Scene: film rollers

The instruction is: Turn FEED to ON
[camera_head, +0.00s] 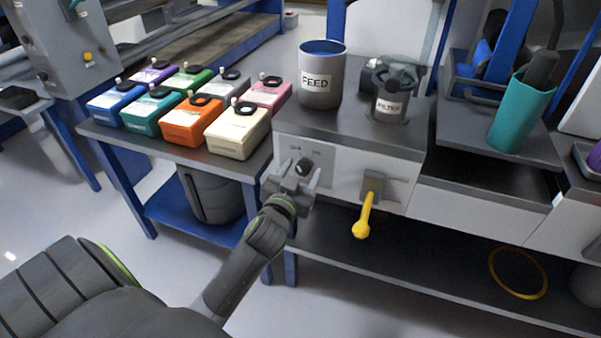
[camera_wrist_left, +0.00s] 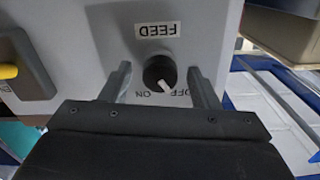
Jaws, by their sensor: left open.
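The FEED knob is a round black dial (camera_head: 304,167) on the light front panel of the counter. In the left wrist view, the knob (camera_wrist_left: 160,73) has a white pointer directed down and right, toward the OFF mark. The FEED label (camera_wrist_left: 158,30) appears upside down there, with ON and OFF printed on the opposite side of the knob. My left gripper (camera_head: 293,180) is open in front of the panel. In the left wrist view its fingers (camera_wrist_left: 160,74) stand on either side of the knob with gaps; contact is not visible. My right gripper is not in view.
A yellow lever (camera_head: 364,216) projects from the panel to the right of the knob. A FEED canister (camera_head: 321,90) and a FILTER vessel (camera_head: 390,105) stand on the counter. Several colored boxes, including a cream one (camera_head: 238,128), sit on the left table.

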